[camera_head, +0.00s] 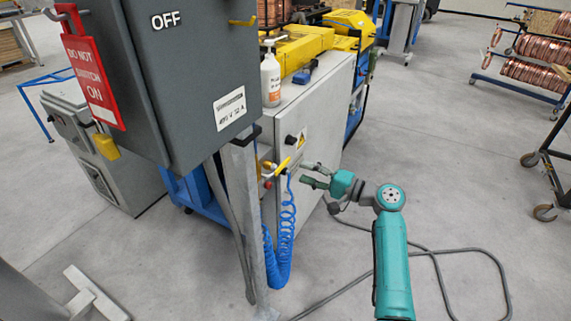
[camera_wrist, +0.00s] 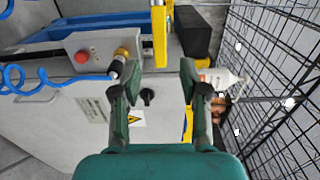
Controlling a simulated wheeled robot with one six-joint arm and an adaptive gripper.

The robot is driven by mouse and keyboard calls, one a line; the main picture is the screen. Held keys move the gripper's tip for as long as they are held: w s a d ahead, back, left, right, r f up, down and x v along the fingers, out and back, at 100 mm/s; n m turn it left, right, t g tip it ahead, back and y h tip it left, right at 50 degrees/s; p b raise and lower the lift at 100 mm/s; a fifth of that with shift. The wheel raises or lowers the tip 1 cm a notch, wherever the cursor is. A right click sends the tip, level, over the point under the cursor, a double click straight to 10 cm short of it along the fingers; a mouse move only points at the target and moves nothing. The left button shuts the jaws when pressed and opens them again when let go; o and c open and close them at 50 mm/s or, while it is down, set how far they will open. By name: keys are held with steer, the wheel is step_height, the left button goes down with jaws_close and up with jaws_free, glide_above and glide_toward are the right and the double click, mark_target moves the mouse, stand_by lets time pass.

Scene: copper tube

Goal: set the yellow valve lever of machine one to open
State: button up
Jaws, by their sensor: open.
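The yellow valve lever (camera_head: 282,166) is on the front of the grey machine cabinet (camera_head: 313,118), beside a blue coiled hose (camera_head: 287,215). My gripper (camera_head: 304,173) is open and empty, just right of the lever in the head view, with a small gap. In the wrist view the lever (camera_wrist: 160,35) stands upright in the picture. It lies ahead of my gripper (camera_wrist: 155,75), between the lines of the two open fingers. A brass hose fitting (camera_wrist: 121,53) shows near the left finger. The lever's pivot is not clear.
A red button (camera_wrist: 82,57) and a black knob (camera_wrist: 148,98) are close to the lever. A grey switch box (camera_head: 195,80) marked OFF, with a red tag (camera_head: 92,80), stands on a post (camera_head: 243,215) in front. A white bottle (camera_head: 270,78) is on the cabinet. A cable crosses the floor.

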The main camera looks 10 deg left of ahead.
mark_target(285, 165)
steer(key=x, duration=0.8)
jaws_close()
